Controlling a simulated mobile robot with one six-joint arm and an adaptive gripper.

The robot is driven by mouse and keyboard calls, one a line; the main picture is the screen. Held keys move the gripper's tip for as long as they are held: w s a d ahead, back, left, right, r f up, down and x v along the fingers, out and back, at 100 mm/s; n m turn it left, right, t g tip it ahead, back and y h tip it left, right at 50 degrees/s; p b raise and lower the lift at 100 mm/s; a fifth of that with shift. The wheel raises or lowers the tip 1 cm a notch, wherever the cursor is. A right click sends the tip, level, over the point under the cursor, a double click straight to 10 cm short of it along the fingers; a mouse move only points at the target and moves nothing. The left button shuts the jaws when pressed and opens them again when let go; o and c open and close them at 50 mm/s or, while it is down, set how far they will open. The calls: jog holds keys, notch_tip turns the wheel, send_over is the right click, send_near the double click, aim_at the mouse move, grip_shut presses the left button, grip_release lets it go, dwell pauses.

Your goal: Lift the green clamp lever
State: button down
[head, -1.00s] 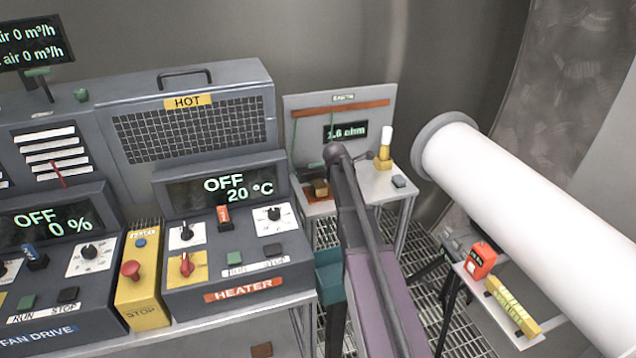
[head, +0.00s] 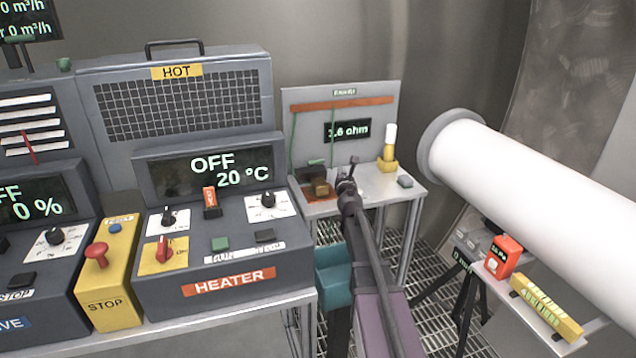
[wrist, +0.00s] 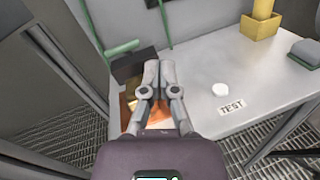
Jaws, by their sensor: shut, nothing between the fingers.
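The green clamp lever (wrist: 122,48) is a short green bar on a dark clamp block (wrist: 134,65) in the wrist view, up and left of my fingertips. It also shows small in the head view (head: 316,162). The block sits over a copper-coloured plate (wrist: 157,122) on the earthing bench. My gripper (wrist: 158,76) is shut and empty, its two fingers together just right of the block. Whether a finger touches the block I cannot tell. In the head view my gripper (head: 347,172) appears just right of the clamp.
A back panel shows "1.6 ohm" (head: 347,130). The heater console (head: 215,240) stands left; a white pipe (head: 530,180) runs right.

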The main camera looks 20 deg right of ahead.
aim_at(321, 184)
jog(key=s+a+f+n+y+b, duration=0.1)
jog(key=a+f+n+y+b, duration=0.2)
jog(key=a+f+n+y, duration=0.1)
notch_tip(321, 184, down, 2)
jog(key=shift+a+f+n, duration=0.1)
jog(key=shift+a+n, duration=0.1)
jog(key=shift+n, duration=0.4)
jog(key=shift+w, duration=0.1)
jog(key=w, duration=0.6)
jog(key=w+b, duration=0.1)
jog(key=w, duration=0.2)
jog(key=shift+w+d+f, duration=0.1)
jog(key=shift+w+f, duration=0.1)
jog(key=shift+f, duration=0.15)
jog(key=shift+w+r+p, duration=0.65)
jog(key=shift+w+p, duration=0.05)
jog(key=shift+w, duration=0.1)
jog(key=shift+w+r+p, duration=0.65)
jog(key=shift+w, duration=0.2)
